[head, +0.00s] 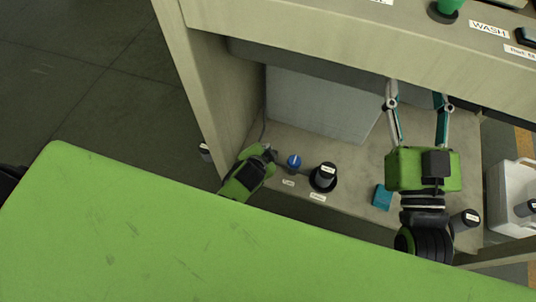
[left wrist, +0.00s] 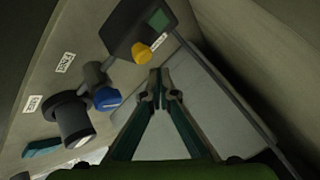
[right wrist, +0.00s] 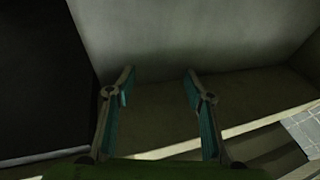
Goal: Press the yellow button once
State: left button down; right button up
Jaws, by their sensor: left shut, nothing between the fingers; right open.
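The yellow button (left wrist: 141,51) shows in the left wrist view as a rounded knob on a dark box (left wrist: 124,30) with a small green screen. In the head view I cannot make it out. My left gripper (left wrist: 159,86) is shut and empty. Its fingertips appear just below and right of the yellow button, with a small gap in the picture; the depth is hard to tell. In the head view the left gripper (head: 269,152) is low over the shelf, left of the blue button. My right gripper (head: 417,93) is open and empty, at the shelf's right part; it also shows open in the right wrist view (right wrist: 160,78).
A blue button (head: 294,161) and a dark cylinder (head: 324,177) stand right of my left gripper. A teal block (head: 382,197) is farther right. A grey panel (head: 320,102) stands behind. The cabinet's upper ledge (head: 330,50) overhangs the shelf; a side wall (head: 205,85) bounds its left.

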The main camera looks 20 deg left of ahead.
pick_arm(q)
jog(key=shift+f, duration=0.35)
pick_arm(e)
jog(key=shift+s+d+r+t+y, duration=0.1)
jog(key=shift+s+r+t+y, duration=0.1)
jog(key=shift+r, duration=0.3)
jog(key=shift+s+r+t+y, duration=0.1)
jog(key=shift+s+r+t, duration=0.1)
jog(key=shift+r, duration=0.3)
pick_arm(q)
jog(key=shift+f, duration=0.15)
jog(key=shift+f, duration=0.25)
pick_arm(e)
jog(key=shift+s+r, duration=0.1)
jog(key=shift+r, duration=0.2)
pick_arm(q)
jog(key=shift+f+b, duration=0.25)
jog(key=shift+b, duration=0.05)
pick_arm(e)
jog(key=shift+s+r+t, duration=0.2)
jog(key=shift+r+t, duration=0.25)
jog(key=shift+t, duration=0.05)
dwell(0.4)
pick_arm(q)
jog(key=shift+f, duration=0.35)
pick_arm(e)
jog(key=shift+s+r, duration=0.15)
dwell(0.9)
